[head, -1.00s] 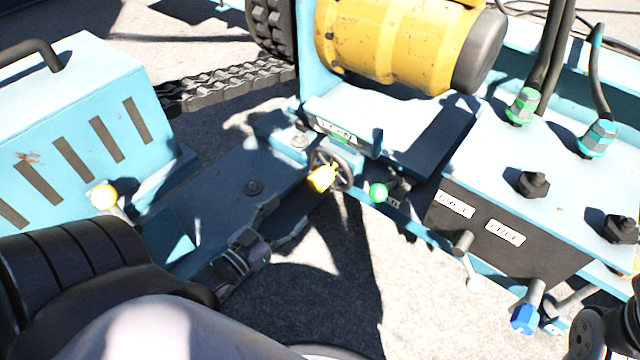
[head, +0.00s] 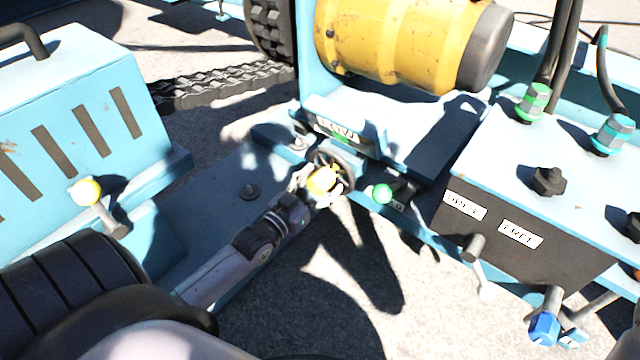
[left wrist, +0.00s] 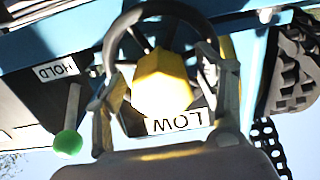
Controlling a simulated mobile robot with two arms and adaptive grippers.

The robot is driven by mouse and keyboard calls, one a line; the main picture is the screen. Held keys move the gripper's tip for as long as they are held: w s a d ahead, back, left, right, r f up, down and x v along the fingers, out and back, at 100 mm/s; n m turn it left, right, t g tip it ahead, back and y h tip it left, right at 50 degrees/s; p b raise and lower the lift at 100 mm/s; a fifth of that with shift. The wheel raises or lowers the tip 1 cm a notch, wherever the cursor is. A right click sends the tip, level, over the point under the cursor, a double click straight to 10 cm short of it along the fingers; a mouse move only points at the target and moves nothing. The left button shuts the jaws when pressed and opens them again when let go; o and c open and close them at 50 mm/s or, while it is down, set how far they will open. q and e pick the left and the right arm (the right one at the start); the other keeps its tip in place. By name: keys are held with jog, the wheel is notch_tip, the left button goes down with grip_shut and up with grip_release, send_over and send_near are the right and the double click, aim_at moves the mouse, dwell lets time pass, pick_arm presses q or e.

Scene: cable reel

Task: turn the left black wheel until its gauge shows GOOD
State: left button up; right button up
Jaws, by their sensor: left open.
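The left black wheel (head: 345,166) has a yellow knob (head: 322,180) at its front and sits below a gauge plate. The gauge plate (head: 338,131) reads LOW; the same word shows upside down in the left wrist view (left wrist: 176,124). My left gripper (head: 317,188) is at the wheel, open, with its fingers on either side of the yellow knob. In the left wrist view the wheel rim (left wrist: 124,22) arches behind the knob (left wrist: 161,82), and gaps show between knob and fingers. My right gripper is not in view.
A green-knobbed lever (head: 381,193) by a HOLD label (left wrist: 55,70) stands just right of the wheel. A black-fronted control box (head: 500,235) with levers and hoses is farther right. A slotted blue box (head: 85,110) is left. A yellow drum (head: 400,40) is above.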

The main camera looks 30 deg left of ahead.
pick_arm(q)
jog(key=shift+c, duration=0.4)
grip_shut()
dwell(0.4)
